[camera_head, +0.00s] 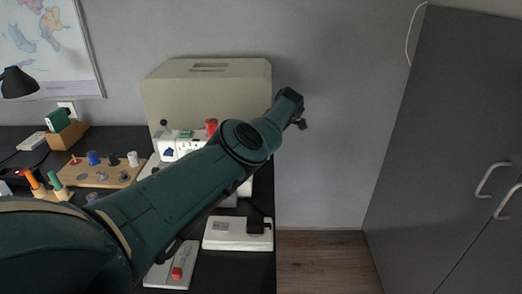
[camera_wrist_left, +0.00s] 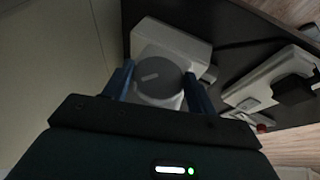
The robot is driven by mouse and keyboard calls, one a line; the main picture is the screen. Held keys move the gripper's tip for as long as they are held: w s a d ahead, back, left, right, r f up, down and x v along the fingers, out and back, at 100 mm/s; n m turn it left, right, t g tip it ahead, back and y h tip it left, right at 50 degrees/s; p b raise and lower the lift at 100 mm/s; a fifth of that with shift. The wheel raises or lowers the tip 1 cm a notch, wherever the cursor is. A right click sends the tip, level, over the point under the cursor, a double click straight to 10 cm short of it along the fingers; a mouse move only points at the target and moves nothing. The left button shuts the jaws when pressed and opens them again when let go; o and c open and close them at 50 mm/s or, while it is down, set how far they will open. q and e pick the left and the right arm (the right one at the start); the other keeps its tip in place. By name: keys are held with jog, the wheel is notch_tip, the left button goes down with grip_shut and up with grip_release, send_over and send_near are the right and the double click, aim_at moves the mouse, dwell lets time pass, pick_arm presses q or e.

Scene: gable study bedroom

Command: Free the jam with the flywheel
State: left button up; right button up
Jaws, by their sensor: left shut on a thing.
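The sewing machine (camera_head: 168,147) is white, with a small green display and a red spool on top. It stands in front of a beige case, and my left arm hides most of it in the head view. In the left wrist view its white body (camera_wrist_left: 160,35) carries the flywheel (camera_wrist_left: 156,88), a round grey disc with a short pale mark. My left gripper (camera_wrist_left: 158,82) has its blue fingers on either side of the flywheel and is shut on it. The head view does not show these fingertips. My right gripper is not in view. The jam itself is not visible.
A white block with a black plug (camera_head: 257,225) and a grey device with a red part (camera_head: 177,273) lie on the dark table. A wooden rack (camera_head: 105,178) with several spools stands left. The beige case (camera_head: 255,85) is behind. Floor is clear before the grey cupboard (camera_head: 435,150).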

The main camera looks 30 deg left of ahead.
pick_arm(q)
jog(key=shift+s+f, duration=0.1)
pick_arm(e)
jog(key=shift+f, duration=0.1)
pick_arm(q)
jog(key=o, duration=1)
jog(key=shift+a, duration=0.1)
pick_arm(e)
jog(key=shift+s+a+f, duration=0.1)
pick_arm(q)
jog(key=p+v, duration=0.3)
jog(key=v, duration=1)
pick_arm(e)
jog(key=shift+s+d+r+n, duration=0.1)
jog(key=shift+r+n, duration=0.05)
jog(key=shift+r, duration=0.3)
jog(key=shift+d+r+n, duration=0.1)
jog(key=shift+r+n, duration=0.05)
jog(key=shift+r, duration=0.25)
